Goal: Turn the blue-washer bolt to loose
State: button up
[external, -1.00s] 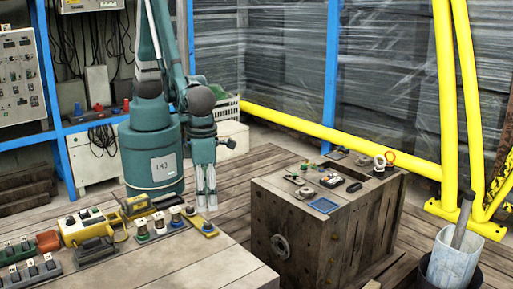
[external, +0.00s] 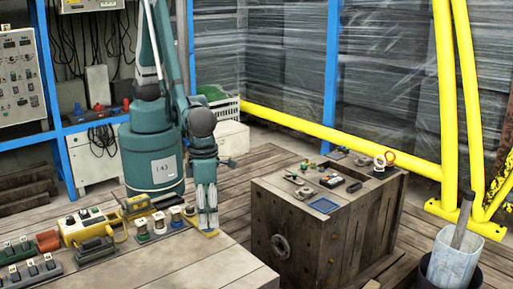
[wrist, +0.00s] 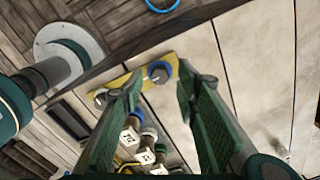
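In the wrist view, the blue-washer bolt (wrist: 160,72) is a dark round head with a blue ring. It stands near one end of a yellow plate (wrist: 130,82) on the plank table. A second bolt head (wrist: 100,97) sits at the plate's other end. My gripper (wrist: 159,74) is open, its two green fingers apart on either side of the blue-washer bolt; I see no clear contact. In the external view, my gripper (external: 208,226) points down over the yellow plate (external: 206,234) and hides the blue-washer bolt. The bolt's turned position is unclear.
Several tagged spools with coloured rings (external: 159,221) stand close left of the plate. A yellow-handled tool (external: 138,205) and switch boxes lie further left. A wooden crate (external: 300,236) with small parts on top stands right, across a gap. The table's front is clear.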

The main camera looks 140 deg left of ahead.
jog(key=shift+f, duration=0.85)
jog(key=c, duration=0.9)
